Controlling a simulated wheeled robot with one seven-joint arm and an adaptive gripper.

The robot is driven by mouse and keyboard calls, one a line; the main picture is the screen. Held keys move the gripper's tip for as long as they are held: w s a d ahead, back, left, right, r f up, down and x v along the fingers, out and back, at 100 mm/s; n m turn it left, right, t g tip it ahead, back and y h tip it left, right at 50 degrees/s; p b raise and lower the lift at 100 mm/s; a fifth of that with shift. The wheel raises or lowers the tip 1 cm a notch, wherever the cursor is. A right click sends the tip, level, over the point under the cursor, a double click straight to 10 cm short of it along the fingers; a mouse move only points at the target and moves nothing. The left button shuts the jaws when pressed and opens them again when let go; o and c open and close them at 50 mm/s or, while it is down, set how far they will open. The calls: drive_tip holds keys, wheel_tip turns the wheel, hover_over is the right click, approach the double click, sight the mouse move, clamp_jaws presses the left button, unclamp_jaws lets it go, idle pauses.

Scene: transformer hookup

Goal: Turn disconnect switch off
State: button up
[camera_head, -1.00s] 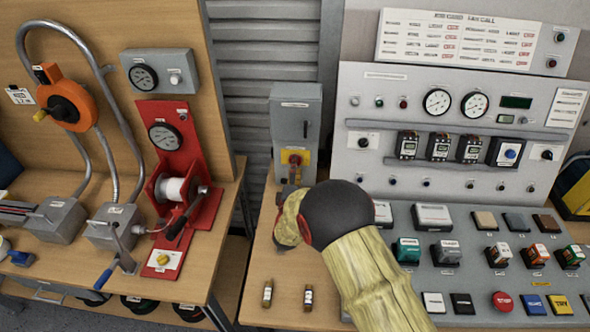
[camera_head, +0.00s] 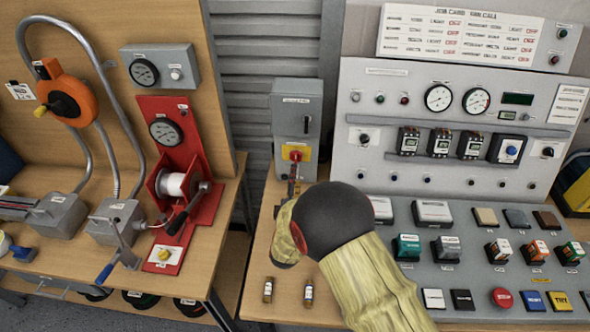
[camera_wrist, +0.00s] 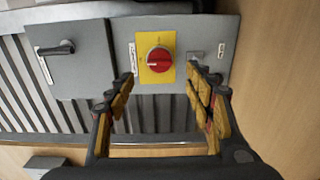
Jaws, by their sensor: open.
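The grey disconnect switch box (camera_head: 296,112) stands upright at the back of the right bench. A red rotary knob (camera_head: 296,154) on a yellow plate (camera_head: 284,152) is on its lower front. The wrist view shows the knob (camera_wrist: 159,60) clearly, with a light mark on its face. A black lever handle (camera_wrist: 56,48) is on the upper part of the box. My gripper (camera_wrist: 163,84) is open and empty, its fingers spread to either side of the knob and apart from it. In the head view my arm partly hides the gripper.
A control panel (camera_head: 450,80) with gauges and breakers stands right of the box, with a sloped button console (camera_head: 455,270) in front. A red winch stand (camera_head: 176,150) stands on the left bench.

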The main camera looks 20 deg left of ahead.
drive_tip(key=v, duration=0.5)
drive_tip(key=shift+s, duration=0.1)
idle(0.3)
drive_tip(key=w+d+r+m+g, duration=0.3)
drive_tip(key=w+d+r+m, duration=0.25)
drive_tip(key=r, duration=0.35)
drive_tip(key=s+d+r+m+g, duration=0.3)
drive_tip(key=s+d+r+m, duration=0.1)
drive_tip(key=d+r, duration=0.6)
drive_tip(key=s+d+r+m+g+h, duration=0.1)
drive_tip(key=s+d+m, duration=0.4)
drive_tip(key=s+d, duration=0.7)
drive_tip(key=s+d+r+m+g+h, duration=0.1)
drive_tip(key=s+d+m+g+h, duration=0.2)
drive_tip(key=s+d, duration=1)
drive_tip(key=s+m+g, duration=0.1)
drive_tip(key=s+m, duration=0.2)
drive_tip(key=s, duration=0.2)
drive_tip(key=shift+s+r+g, duration=0.35)
drive_tip(key=shift+g, duration=0.05)
